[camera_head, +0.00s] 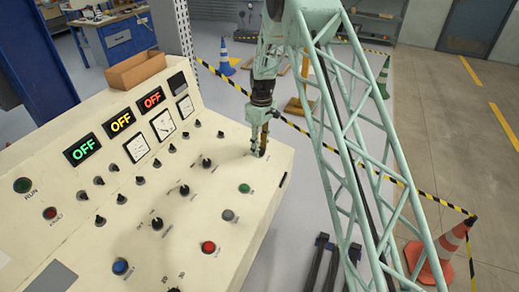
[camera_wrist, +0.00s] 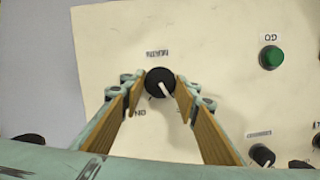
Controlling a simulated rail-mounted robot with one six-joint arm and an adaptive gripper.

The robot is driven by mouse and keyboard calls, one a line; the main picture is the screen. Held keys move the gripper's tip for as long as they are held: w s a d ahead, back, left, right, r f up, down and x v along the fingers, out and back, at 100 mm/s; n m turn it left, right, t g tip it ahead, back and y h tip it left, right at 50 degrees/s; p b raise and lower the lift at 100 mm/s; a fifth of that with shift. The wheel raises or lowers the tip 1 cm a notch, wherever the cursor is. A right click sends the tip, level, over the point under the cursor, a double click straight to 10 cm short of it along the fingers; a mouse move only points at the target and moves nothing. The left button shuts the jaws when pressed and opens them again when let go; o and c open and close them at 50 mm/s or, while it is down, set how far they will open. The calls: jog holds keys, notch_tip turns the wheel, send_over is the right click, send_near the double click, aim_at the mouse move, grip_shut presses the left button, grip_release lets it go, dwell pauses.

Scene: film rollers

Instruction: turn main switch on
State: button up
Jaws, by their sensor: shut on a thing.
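The main switch is a black round knob (camera_wrist: 157,80) with a white pointer line, on the cream control panel (camera_head: 215,215). In the wrist view its pointer slants to the lower right, away from the upside-down "ON" mark at lower left; a mark at lower right is partly hidden by a finger. My gripper (camera_wrist: 160,88) is shut on the knob, one wood-coloured finger on each side. In the head view my gripper (camera_head: 260,143) reaches down to the panel's right end and mostly hides the knob. Three displays, green (camera_head: 82,150), yellow (camera_head: 122,121) and red (camera_head: 151,100), read OFF.
A green button (camera_wrist: 271,57) and another black knob (camera_wrist: 262,155) sit apart from my gripper. More knobs, buttons and gauges (camera_head: 162,124) cover the panel. A brown box (camera_head: 136,70) stands on its back edge. Cones (camera_head: 440,255) and striped barrier tape are on the floor beyond.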

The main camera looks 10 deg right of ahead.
jog(key=m+y+b, duration=0.1)
jog(key=m, duration=0.5)
jog(key=shift+w+d+g, duration=0.1)
jog(key=shift+d+g, duration=0.05)
jog(key=shift+g, duration=0.15)
jog(key=m, duration=0.3)
jog(key=m+y, duration=0.1)
jog(key=m, duration=0.2)
jog(key=shift+d+y, duration=0.1)
jog(key=shift+y, duration=0.2)
jog(key=o, duration=0.9)
jog(key=v, duration=1.2)
